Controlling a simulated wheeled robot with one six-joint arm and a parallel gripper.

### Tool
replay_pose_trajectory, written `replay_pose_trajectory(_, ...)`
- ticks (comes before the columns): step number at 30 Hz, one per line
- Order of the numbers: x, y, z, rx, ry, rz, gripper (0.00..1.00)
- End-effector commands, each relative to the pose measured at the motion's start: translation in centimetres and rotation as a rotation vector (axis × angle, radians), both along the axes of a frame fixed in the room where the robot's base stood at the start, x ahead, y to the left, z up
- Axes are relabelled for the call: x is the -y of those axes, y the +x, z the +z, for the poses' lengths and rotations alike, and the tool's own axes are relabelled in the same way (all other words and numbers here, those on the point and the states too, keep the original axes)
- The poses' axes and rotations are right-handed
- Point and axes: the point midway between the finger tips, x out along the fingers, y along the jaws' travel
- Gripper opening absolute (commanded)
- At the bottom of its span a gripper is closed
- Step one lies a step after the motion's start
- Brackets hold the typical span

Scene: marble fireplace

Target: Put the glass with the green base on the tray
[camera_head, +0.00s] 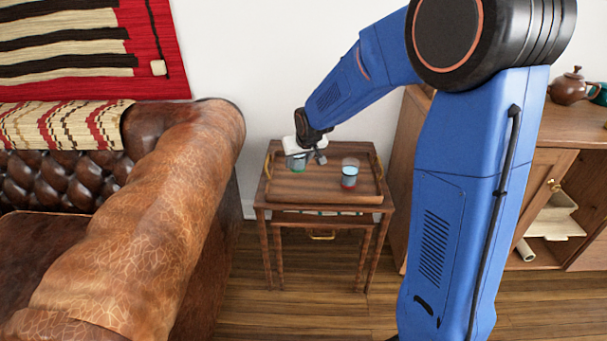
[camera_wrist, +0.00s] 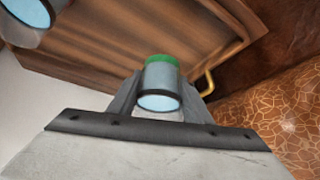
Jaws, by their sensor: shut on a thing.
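The glass with the green base (camera_wrist: 160,88) is between the fingers of my gripper (camera_wrist: 158,100) in the wrist view. Its green base points toward the wooden tray (camera_wrist: 110,68). In the head view the glass (camera_head: 297,163) shows below my gripper (camera_head: 304,158), at the left part of the tray (camera_head: 330,197). My gripper is shut on this glass. I cannot tell whether its base touches the tray. A second glass with a reddish base (camera_head: 349,173) stands on the tray to the right; a part of it (camera_wrist: 30,12) shows at the wrist view's top left.
The tray lies on a small wooden side table (camera_head: 277,245) with brass handles. A brown leather sofa (camera_head: 165,215) stands close on the left. A wooden cabinet (camera_head: 540,130) with an open door and a teapot (camera_head: 571,88) is on the right. The middle of the tray is free.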

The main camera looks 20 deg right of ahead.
Motion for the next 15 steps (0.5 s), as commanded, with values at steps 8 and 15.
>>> replay_pose_trajectory(8,0.0,0.0,-2.6,0.001,0.000,0.001,0.07)
replay_pose_trajectory(15,0.0,0.0,-5.2,-0.001,-0.001,0.001,0.07)
